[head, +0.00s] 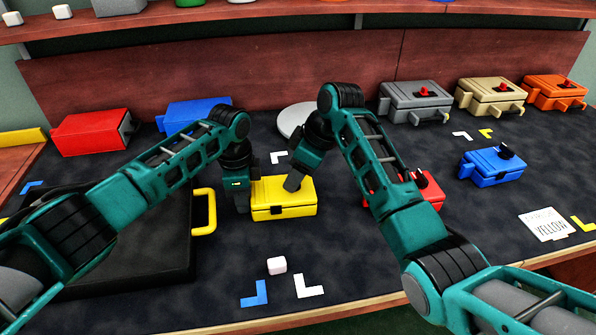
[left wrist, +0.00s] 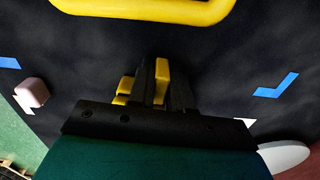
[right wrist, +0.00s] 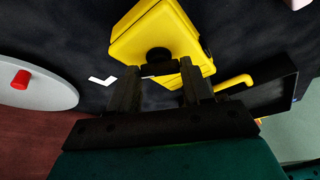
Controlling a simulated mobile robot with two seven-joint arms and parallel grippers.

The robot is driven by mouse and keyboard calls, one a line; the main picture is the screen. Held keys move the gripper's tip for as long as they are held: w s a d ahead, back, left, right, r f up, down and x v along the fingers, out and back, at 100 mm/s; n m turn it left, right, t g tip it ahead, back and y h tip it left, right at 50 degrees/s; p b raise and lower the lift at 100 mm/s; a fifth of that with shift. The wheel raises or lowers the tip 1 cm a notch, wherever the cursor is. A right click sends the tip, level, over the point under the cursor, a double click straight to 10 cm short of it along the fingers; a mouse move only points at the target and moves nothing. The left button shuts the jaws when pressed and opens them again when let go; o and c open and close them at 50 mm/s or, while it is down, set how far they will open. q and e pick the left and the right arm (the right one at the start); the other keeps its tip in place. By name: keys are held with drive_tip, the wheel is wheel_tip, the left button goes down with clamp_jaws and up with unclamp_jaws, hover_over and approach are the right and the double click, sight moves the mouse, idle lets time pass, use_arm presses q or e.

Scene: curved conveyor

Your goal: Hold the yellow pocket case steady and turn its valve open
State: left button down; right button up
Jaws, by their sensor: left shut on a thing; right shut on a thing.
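The yellow pocket case (head: 285,205) sits flat on the dark table mat, near the middle of the head view; it also shows in the right wrist view (right wrist: 150,30). My left gripper (head: 242,205) is at the case's left side, shut on its yellow side tab (left wrist: 162,70), which shows between the fingers in the left wrist view. My right gripper (head: 292,184) comes down from above onto the top of the case. Its fingers are closed around the dark valve (right wrist: 158,56), which they partly hide. How far the valve is turned cannot be told.
A black tray (head: 120,275) with a yellow handle (head: 204,212) lies close on the left. A red case (head: 428,190) is partly behind my right arm. A blue case (head: 490,166) stands further right. A white block (head: 277,265) lies in front.

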drive_tip(key=c, duration=0.4)
drive_tip(key=shift+c, duration=0.2)
drive_tip(key=m+t, duration=0.1)
drive_tip(key=m, duration=0.2)
drive_tip(key=m+h, duration=0.1)
drive_tip(key=m, duration=0.1)
drive_tip(key=shift+s+a+m+t+h, duration=0.2)
drive_tip(key=shift+m+t+h, duration=0.1)
drive_tip(key=shift+m+t, duration=0.1)
drive_tip(key=m+h, duration=0.1)
drive_tip(key=m, duration=0.2)
drive_tip(key=m+h, duration=0.1)
drive_tip(key=m, duration=0.2)
drive_tip(key=shift+s+a+t, duration=0.1)
drive_tip(key=shift+a+t, duration=0.1)
drive_tip(key=shift+t, duration=0.2)
drive_tip(key=shift+m, duration=0.3)
drive_tip(key=o, duration=1.1)
drive_tip(key=shift+c, duration=0.2)
